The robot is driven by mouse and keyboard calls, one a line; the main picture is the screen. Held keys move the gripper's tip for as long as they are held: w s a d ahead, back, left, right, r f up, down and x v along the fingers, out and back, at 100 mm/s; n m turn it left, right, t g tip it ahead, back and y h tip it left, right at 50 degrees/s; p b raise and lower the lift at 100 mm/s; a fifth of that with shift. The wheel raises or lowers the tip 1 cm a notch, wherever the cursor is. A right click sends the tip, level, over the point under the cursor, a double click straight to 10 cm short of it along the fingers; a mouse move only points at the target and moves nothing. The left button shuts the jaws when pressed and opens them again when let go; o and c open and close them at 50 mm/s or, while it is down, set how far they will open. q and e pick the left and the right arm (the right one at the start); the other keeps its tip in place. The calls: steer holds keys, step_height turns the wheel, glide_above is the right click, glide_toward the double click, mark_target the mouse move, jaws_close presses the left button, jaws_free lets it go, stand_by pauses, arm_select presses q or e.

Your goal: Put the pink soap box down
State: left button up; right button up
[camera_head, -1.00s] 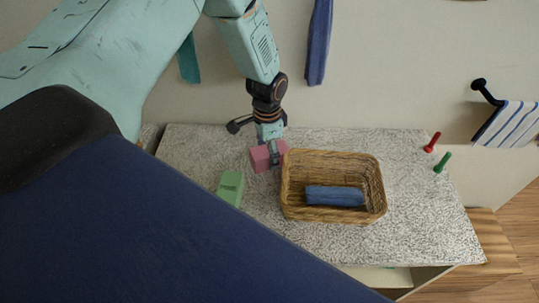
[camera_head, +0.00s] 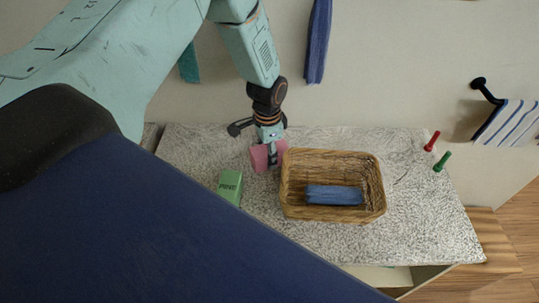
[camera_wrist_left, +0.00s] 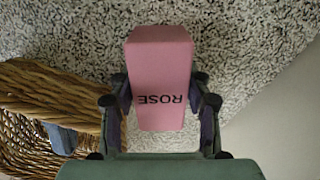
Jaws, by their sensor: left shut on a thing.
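The pink soap box (camera_head: 259,158) is at the back of the speckled counter (camera_head: 420,225), just left of the wicker basket. My left gripper (camera_head: 271,153) comes down over it and is shut on it. In the left wrist view, the pink box (camera_wrist_left: 160,75) reads "ROSE" and sits between the two fingers of my left gripper (camera_wrist_left: 160,105). The fingers cover parts of its sides. I cannot tell whether its underside touches the counter. My right gripper is not in view.
A green box (camera_head: 230,185) lies at the front left. Red (camera_head: 432,141) and green pegs (camera_head: 442,161) are at the right.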

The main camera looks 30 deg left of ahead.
arm_select(q)
steer(key=shift+c, duration=1.4)
steer(key=shift+r, duration=0.15)
